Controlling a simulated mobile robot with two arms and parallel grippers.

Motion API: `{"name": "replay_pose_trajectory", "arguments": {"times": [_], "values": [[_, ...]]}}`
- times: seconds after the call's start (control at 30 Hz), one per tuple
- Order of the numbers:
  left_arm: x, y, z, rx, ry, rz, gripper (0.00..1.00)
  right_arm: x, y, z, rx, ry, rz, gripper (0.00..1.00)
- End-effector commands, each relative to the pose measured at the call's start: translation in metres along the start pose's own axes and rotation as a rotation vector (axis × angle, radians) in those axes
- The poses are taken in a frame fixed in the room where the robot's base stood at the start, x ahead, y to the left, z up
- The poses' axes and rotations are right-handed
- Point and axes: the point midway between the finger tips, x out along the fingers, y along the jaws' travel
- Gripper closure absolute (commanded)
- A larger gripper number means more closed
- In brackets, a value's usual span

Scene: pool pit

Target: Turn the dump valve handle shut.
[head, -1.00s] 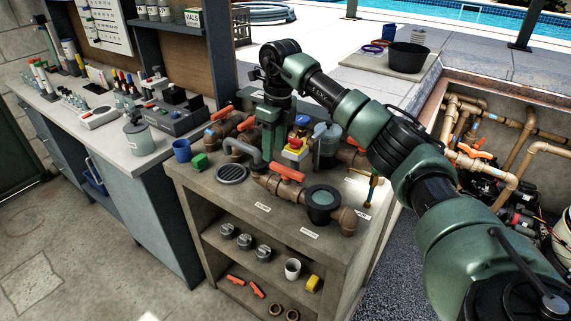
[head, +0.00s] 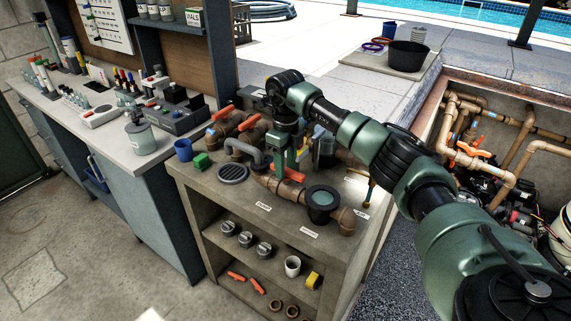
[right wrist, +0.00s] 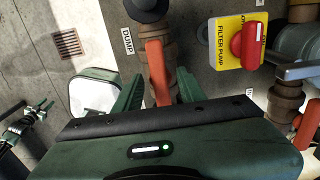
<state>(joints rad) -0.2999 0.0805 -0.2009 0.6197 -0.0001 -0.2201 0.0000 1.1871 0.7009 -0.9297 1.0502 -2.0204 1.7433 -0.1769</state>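The orange dump valve handle (head: 295,175) sits on a brown pipe on the bench top, and its lever looks roughly in line with that pipe. In the right wrist view the handle (right wrist: 155,72) lies between my fingers, below the black fitting and beside the DUMP label (right wrist: 128,41). My right gripper (head: 286,160) points down over the handle. In the wrist view the right gripper (right wrist: 158,88) is open, with a finger on each side of the handle and a small gap showing on both sides.
A yellow FILTER PUMP switch (right wrist: 226,43) with a red knob stands close to the right in the wrist view. Other orange-handled valves (head: 222,113) are behind.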

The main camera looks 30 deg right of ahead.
Motion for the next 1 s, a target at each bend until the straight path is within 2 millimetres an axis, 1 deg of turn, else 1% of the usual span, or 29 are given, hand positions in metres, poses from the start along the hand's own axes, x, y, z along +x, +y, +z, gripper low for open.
{"name": "replay_pose_trajectory", "arguments": {"times": [0.03,0.07,0.1,0.17,0.4,0.57,0.77,1.0], "values": [[0.0001,0.0,0.0001,0.0,0.0,0.0,0.64,-0.0002,0.0001,0.0002,0.0,0.0,0.0,0.66],[0.0001,0.0,0.0,0.0,0.0,0.0,0.64,-0.0002,0.0001,0.0002,0.0,0.0,0.0,0.74],[0.0001,0.0,0.0,0.0,0.0,0.0,0.64,-0.0003,0.0001,0.0002,0.0,0.0,0.0,0.85],[0.0001,0.0,0.0,0.0,0.0,0.0,0.64,-0.0003,0.0001,0.0002,0.0,-0.001,0.0,1.0],[-0.0001,0.0,-0.0001,-0.001,0.0,0.0,0.64,-0.0007,0.0,0.0003,0.005,-0.001,0.0,1.0],[-0.0005,-0.0001,-0.0002,-0.001,0.0,0.0,0.64,-0.0012,-0.0005,0.0004,0.042,-0.001,-0.001,1.0],[-0.0017,-0.0001,-0.0004,-0.001,0.0,0.0,0.64,-0.0019,-0.0015,0.0007,0.154,-0.002,-0.001,1.0],[-0.004,-0.0001,-0.0006,-0.002,0.001,0.0,0.64,-0.0022,-0.0029,0.0003,0.366,-0.003,-0.001,1.0]]}}
